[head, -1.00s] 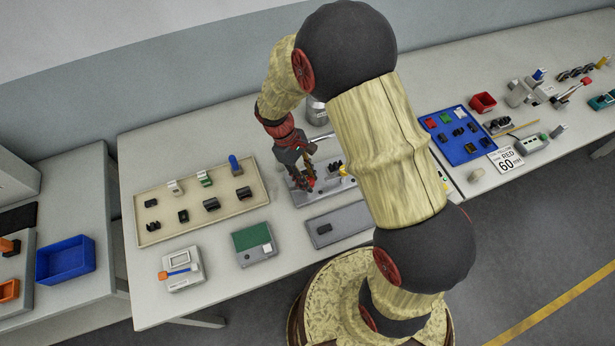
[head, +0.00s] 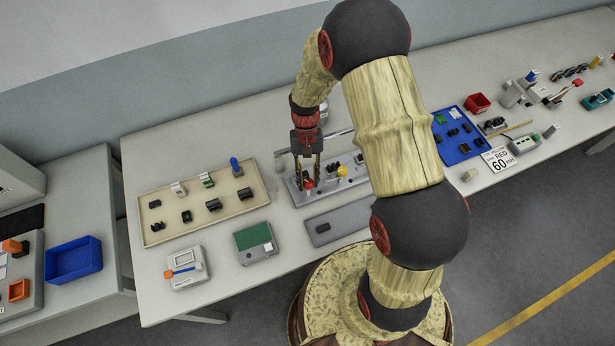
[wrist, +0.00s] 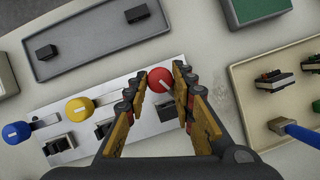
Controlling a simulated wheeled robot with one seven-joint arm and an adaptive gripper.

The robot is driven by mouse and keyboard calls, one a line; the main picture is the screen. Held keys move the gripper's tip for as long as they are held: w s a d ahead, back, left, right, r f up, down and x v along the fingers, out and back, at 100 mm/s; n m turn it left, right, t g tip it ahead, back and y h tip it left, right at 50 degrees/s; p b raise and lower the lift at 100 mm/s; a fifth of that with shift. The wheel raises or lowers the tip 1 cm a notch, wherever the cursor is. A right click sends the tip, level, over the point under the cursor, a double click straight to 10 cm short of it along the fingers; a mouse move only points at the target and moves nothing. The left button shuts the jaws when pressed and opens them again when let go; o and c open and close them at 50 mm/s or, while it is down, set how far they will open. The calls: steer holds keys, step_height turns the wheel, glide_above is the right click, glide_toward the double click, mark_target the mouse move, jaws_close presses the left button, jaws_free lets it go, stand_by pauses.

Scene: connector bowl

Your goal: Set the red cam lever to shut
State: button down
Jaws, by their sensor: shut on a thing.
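The red cam lever (head: 308,184) has a round red knob with a pale line across it. It stands at the left end of a light grey panel in the head view, and the knob shows up close in the wrist view (wrist: 160,80). My gripper (head: 307,181) points down over it. In the wrist view my gripper's fingers (wrist: 159,84) are on both sides of the red knob, shut on it. The panel (wrist: 143,126) also bears a yellow-knobbed lever (wrist: 79,110) and a blue-knobbed lever (wrist: 16,131), with black blocks beside them. The red lever's arm is hidden below the knob.
A beige tray (head: 160,235) with several small parts is to the left. A green-topped box (head: 255,242) and a device with a blue lever (head: 185,268) stand near the front edge.

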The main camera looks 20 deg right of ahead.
steer(key=m, duration=0.2)
steer(key=m+t+y+p, duration=0.1)
steer(key=m, duration=0.2)
steer(key=shift+d+y, duration=0.15)
steer(key=shift+y, duration=0.15)
steer(key=shift+m, duration=0.3)
steer(key=c, duration=1.5)
jaws_free()
steer(key=v, duration=1.2)
steer(key=shift+s, duration=0.2)
